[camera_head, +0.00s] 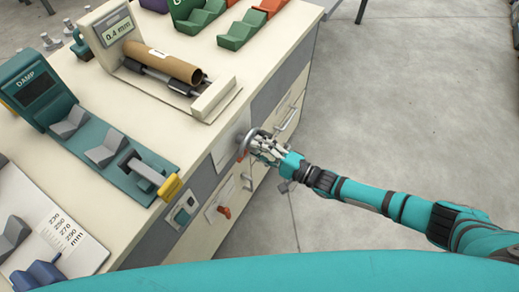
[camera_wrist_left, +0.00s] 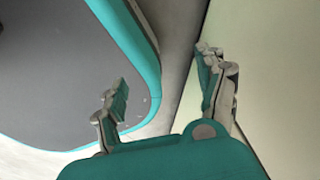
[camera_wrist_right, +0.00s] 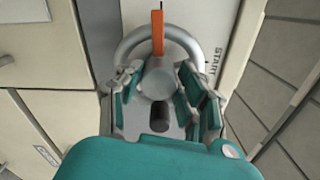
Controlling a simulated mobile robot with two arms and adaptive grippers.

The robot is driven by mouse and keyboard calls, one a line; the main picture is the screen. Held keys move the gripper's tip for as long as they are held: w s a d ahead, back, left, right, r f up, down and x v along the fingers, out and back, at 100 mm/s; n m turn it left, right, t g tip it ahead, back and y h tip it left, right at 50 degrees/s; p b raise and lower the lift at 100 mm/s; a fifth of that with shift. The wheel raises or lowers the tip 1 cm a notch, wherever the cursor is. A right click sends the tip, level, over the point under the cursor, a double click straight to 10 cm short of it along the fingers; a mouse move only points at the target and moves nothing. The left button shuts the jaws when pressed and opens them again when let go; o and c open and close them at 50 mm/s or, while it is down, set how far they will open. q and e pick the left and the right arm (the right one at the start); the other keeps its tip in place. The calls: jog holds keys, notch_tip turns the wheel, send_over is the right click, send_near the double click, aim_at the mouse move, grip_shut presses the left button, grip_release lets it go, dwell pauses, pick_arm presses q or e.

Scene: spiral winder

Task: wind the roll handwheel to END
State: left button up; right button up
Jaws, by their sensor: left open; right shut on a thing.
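The roll handwheel (camera_head: 243,146) is a grey ring on the bench's front face. In the right wrist view the handwheel (camera_wrist_right: 133,41) shows its ring, a round grey hub and a dark peg below the hub. An orange pointer (camera_wrist_right: 157,33) stands at the top of the wheel in that view, with the word START (camera_wrist_right: 208,66) to its right. No END mark can be read. My right gripper (camera_head: 262,148) is shut on the handwheel, its fingers (camera_wrist_right: 160,100) on both sides of the hub and peg. My left gripper (camera_wrist_left: 166,95) is open and empty beside a pale panel.
A cardboard roll (camera_head: 163,62) lies on the winder on the benchtop, by a display (camera_head: 115,30) reading 0.4 mm. A teal DAMP fixture (camera_head: 105,155) stands left. An orange knob (camera_head: 224,211) and a switch box (camera_head: 183,209) sit on the bench front.

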jog(key=shift+f, duration=0.1)
dwell(0.4)
jog(key=o, duration=1.2)
jog(key=shift+c, duration=0.2)
jog(key=shift+s+d, duration=0.1)
jog(key=v, duration=1.1)
jog(key=shift+s+d, duration=0.2)
jog(key=shift+d, duration=0.15)
